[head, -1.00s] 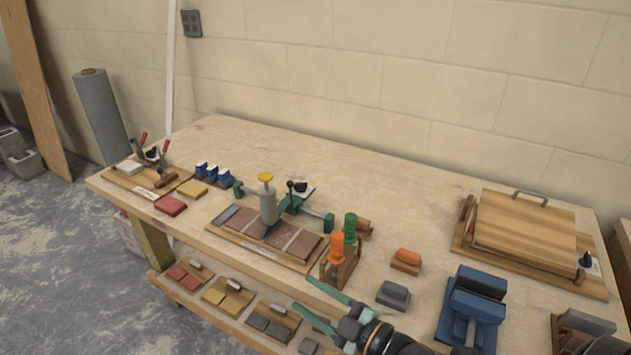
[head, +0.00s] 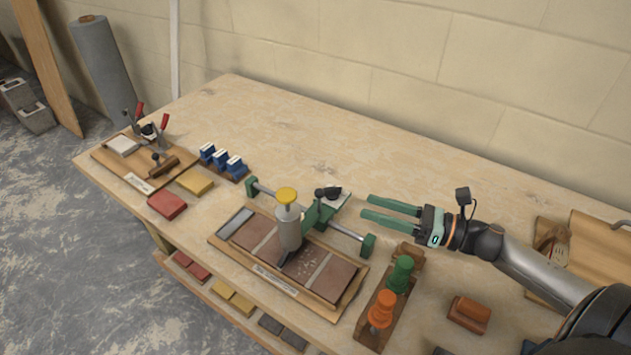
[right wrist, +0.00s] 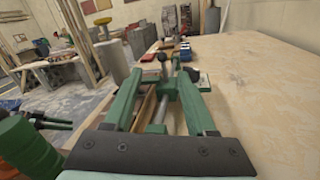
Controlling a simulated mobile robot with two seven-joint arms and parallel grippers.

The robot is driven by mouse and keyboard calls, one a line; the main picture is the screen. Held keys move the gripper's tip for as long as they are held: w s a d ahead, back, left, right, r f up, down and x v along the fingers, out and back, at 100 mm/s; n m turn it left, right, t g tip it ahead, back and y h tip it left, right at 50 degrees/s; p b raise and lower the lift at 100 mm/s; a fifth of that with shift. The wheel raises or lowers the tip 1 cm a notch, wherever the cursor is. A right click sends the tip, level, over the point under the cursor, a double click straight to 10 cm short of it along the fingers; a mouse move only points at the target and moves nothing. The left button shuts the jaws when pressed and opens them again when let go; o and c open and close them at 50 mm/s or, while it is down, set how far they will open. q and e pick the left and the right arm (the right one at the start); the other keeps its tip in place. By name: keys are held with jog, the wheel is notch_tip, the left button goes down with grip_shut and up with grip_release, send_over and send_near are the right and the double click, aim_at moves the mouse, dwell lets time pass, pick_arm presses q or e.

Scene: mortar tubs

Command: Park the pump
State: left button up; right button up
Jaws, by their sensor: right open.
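The pump, a grey cylinder with a yellow top (head: 289,228), stands upright over a board of brown tiles (head: 325,272). It also shows in the right wrist view (right wrist: 113,62). A green carriage (head: 318,212) beside it sits on a grey rail (head: 338,229) with green end blocks. A black-knobbed lever (head: 322,193) stands at the carriage; its knob also shows in the right wrist view (right wrist: 162,58). My right gripper (head: 364,207) is open and empty, right of the carriage, with its fingers pointing left towards it. My left gripper is not in view.
Green (head: 400,273) and orange (head: 381,309) handled tools stand in a wooden holder at the front. An orange block (head: 469,313) lies right of them. Blue blocks (head: 220,160), a yellow block (head: 195,182) and a red block (head: 167,204) lie left. The table's back is clear.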

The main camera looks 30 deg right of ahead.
aim_at(320, 192)
jog(key=shift+n, duration=0.5)
jog(key=x, duration=0.4)
jog(key=p+x, duration=0.1)
jog(key=x, duration=0.3)
jog(key=f+p+x, duration=0.1)
jog(key=x, duration=0.3)
jog(key=shift+w, duration=0.25)
grip_shut()
dwell(0.8)
